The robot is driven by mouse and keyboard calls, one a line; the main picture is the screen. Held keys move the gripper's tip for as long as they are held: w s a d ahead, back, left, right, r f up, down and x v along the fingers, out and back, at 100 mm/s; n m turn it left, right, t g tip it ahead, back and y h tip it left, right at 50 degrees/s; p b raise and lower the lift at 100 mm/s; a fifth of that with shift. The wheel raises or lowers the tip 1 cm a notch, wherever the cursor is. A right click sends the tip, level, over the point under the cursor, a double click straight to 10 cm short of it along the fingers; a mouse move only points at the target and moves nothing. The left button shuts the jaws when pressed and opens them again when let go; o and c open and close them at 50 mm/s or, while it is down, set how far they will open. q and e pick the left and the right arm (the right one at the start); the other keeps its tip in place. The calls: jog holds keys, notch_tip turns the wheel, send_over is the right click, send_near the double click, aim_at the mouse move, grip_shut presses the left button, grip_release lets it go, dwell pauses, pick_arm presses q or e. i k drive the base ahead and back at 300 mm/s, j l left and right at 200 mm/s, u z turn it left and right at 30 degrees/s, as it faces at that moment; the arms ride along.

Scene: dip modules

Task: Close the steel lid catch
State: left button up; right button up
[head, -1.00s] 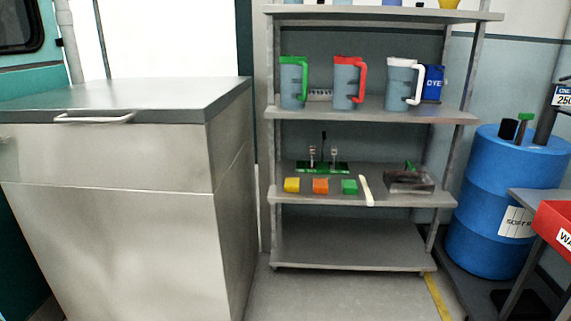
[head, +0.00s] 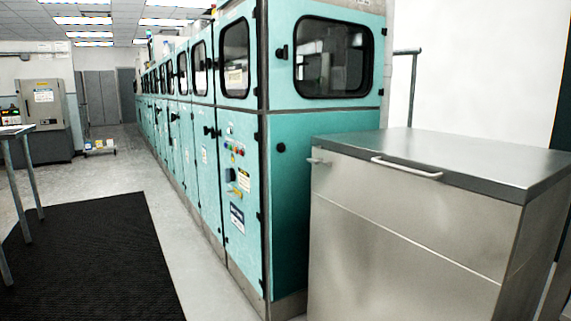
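A steel cabinet (head: 400,235) with a dark flat lid (head: 450,160) stands at the right of the head view. The lid lies flat on top. A pale bar handle (head: 407,168) runs along the lid's front edge. A small metal fitting (head: 318,161) sticks out near the top left corner of the cabinet front; it may be the catch, but it is too small to tell whether it is open or closed. Neither of my grippers is in view.
A long row of teal machine cabinets (head: 285,210) runs back beside the steel cabinet. A black mat (head: 95,260) lies on the floor at left, with a table (head: 20,130) at its edge. A pale floor aisle (head: 175,250) is clear.

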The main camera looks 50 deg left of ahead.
aim_at(316, 161)
jog(key=u, duration=1.25)
jog(key=i, duration=0.2)
jog(key=j+z, duration=0.05)
